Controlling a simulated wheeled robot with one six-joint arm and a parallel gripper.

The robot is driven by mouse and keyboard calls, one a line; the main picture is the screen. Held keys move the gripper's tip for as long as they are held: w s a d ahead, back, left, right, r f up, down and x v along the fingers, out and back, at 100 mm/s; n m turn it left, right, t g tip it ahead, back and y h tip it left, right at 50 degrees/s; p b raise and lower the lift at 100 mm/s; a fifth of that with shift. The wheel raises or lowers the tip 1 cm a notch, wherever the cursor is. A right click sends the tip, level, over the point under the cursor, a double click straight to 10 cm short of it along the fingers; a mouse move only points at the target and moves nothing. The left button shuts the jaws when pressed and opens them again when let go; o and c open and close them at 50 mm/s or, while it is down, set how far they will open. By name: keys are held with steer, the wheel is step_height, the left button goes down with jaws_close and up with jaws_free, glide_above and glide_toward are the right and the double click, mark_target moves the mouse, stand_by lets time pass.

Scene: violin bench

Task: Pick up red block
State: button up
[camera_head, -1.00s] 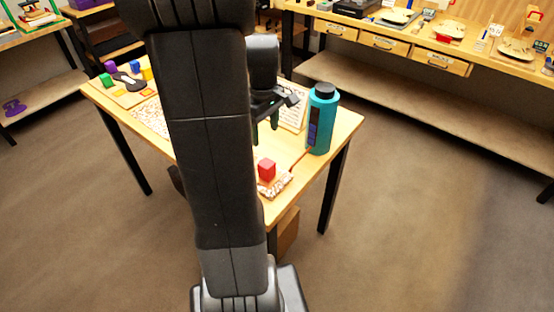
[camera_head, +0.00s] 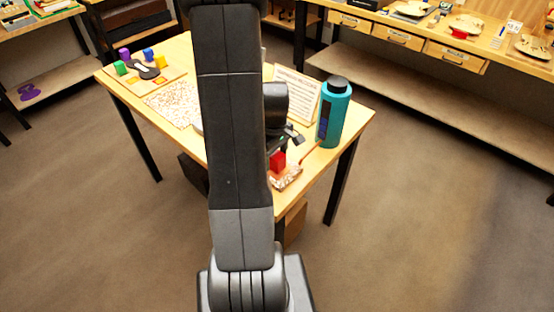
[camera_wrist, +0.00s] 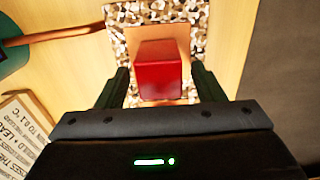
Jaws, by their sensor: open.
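The red block (camera_wrist: 160,70) sits on a speckled board with a tan centre (camera_wrist: 197,41) in the wrist view. My gripper (camera_wrist: 162,80) is open, with one finger on each side of the block. In the wrist view I cannot tell whether the fingers touch it or how far above the board they are. In the head view the red block (camera_head: 278,162) shows just right of my arm near the table's front corner, partly covered by my gripper (camera_head: 276,148).
A teal bottle (camera_head: 333,112) stands right of my gripper. A printed board (camera_head: 298,92) stands behind it. A wooden stick (camera_wrist: 68,34) lies left of the block. Coloured blocks (camera_head: 121,68) are at the table's far left. The table edge is close on the right (camera_wrist: 233,50).

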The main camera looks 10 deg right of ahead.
steer(key=shift+f, duration=0.4)
steer(key=c, duration=1.1)
steer(key=shift+o, duration=0.2)
steer(key=shift+r, duration=0.15)
